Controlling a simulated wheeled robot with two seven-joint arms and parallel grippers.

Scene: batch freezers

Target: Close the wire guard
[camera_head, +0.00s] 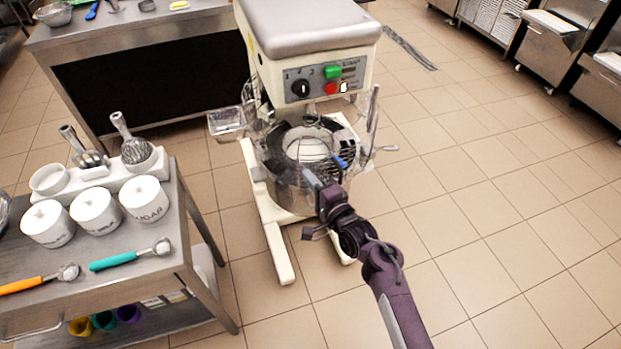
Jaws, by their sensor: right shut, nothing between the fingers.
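The stand mixer (309,50) stands on the tiled floor in the upper middle, with green and red buttons on its front panel. Its steel bowl (285,191) sits below the head. The wire guard (343,165) shows as thin dark wires around the bowl's top, most clearly at its right side. How far it is open is hard to tell. My right gripper (322,184) is shut at the front right of the bowl, close to the guard wires. Whether it touches them I cannot tell. A small blue part (341,162) lies just beyond it. My left gripper is not in view.
A steel cart (120,257) at left holds white canisters (95,210), scoops and whisks. A counter (150,25) stands behind it. Steel cabinets (550,50) line the upper right. The floor right of the mixer is clear.

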